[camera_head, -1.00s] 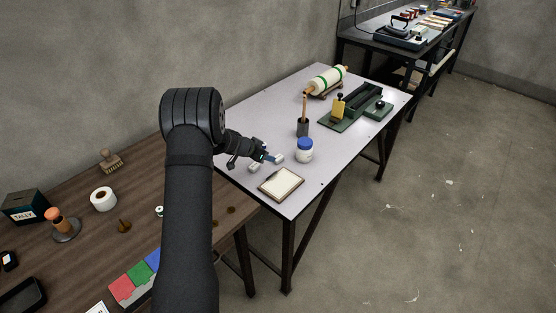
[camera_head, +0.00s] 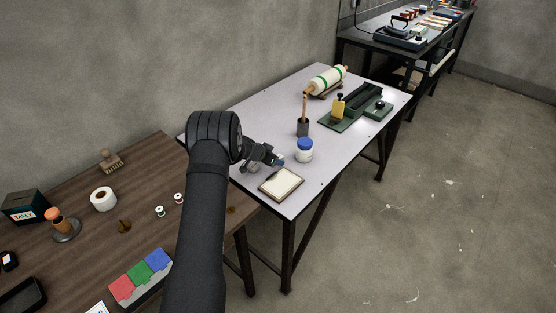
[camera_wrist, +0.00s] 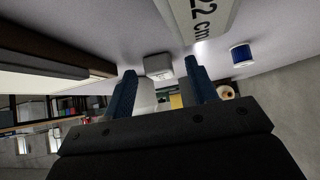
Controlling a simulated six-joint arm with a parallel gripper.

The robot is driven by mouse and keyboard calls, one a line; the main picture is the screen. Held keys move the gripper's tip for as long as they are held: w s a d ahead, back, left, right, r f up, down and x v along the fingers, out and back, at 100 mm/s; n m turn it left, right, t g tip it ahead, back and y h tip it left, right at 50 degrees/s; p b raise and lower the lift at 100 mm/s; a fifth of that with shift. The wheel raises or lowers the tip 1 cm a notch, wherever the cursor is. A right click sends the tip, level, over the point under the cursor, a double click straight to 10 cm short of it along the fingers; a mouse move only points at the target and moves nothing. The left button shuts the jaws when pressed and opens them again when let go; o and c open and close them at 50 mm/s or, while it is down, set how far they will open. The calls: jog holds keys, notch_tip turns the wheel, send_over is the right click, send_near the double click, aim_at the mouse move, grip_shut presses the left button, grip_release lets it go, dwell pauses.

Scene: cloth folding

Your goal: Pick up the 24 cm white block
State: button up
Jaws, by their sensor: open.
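My gripper (camera_head: 275,160) is low over the grey-white table, and in the wrist view its two blue-tipped fingers (camera_wrist: 163,85) stand apart. A white block marked "22 cm" (camera_wrist: 203,18) lies just past the fingers at the top of the wrist view. A smaller-looking white block (camera_wrist: 158,66) shows between and beyond the fingertips, with no readable mark. No "24 cm" mark is readable. In the head view my gripper hides most of the white blocks.
A clipboard (camera_head: 281,185) lies in front of my gripper, its brown edge close by in the wrist view (camera_wrist: 58,52). A blue-lidded white jar (camera_head: 304,151) stands to the right. The table's front right is clear.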

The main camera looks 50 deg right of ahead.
jog(key=shift+c, duration=0.2)
jog(key=c, duration=1)
jog(key=shift+r, duration=0.15)
